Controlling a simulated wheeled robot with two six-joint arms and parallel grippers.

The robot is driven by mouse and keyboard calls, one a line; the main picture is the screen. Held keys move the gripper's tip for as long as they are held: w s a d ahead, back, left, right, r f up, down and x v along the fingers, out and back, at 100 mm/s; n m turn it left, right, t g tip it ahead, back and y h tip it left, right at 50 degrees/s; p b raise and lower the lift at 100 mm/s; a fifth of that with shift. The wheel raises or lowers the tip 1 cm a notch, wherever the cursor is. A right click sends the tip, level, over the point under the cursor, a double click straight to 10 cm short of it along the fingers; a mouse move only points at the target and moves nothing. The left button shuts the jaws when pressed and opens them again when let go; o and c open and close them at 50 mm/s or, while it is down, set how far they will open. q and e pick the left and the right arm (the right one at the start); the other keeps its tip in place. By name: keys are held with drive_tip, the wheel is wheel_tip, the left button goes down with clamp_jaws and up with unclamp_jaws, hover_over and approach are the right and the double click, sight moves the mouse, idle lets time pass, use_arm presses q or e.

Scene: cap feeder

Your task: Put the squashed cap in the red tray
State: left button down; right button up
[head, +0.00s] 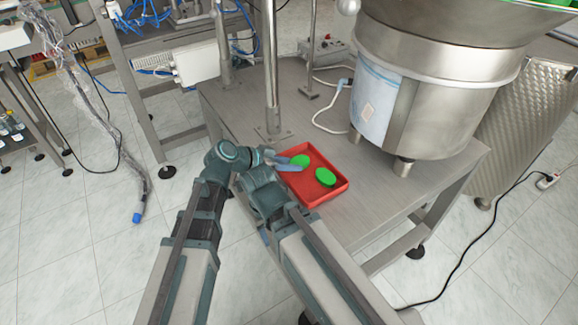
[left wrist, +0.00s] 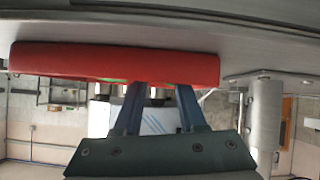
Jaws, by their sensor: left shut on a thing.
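The red tray (head: 334,194) lies on the metal table, and two green caps show within its outline in the head view. One green cap (head: 301,160) is at the fingertips of my left gripper (head: 291,164), which is shut on it over the tray's far left part. The other green cap (head: 325,177) lies in the tray, to the right and nearer. I cannot tell from their shapes which is squashed. The left wrist view shows the red tray (left wrist: 60,62) upside down, the left gripper's fingers (left wrist: 160,92) against it, and a sliver of green. My right gripper is not visible.
A large steel feeder bowl (head: 440,60) stands on legs at the table's back right. A metal post (head: 271,80) rises just behind the tray. The metal table (head: 385,205) is bare to the tray's right. A white cable lies behind.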

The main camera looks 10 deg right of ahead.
use_arm(q)
drive_tip(key=shift+f, duration=0.1)
drive_tip(key=shift+s+f+b, duration=0.25)
drive_tip(key=shift+f+b, duration=0.2)
drive_tip(key=shift+b, duration=0.2)
drive_tip(key=shift+a, duration=0.1)
drive_tip(key=shift+c, duration=2.3)
unclamp_jaws()
drive_tip(key=shift+s, duration=0.1)
drive_tip(key=shift+r+p, duration=0.5)
drive_tip(key=p+v, duration=0.7)
drive_tip(key=v, duration=0.4)
drive_tip(key=shift+a+r, duration=0.3)
drive_tip(key=shift+a, duration=0.05)
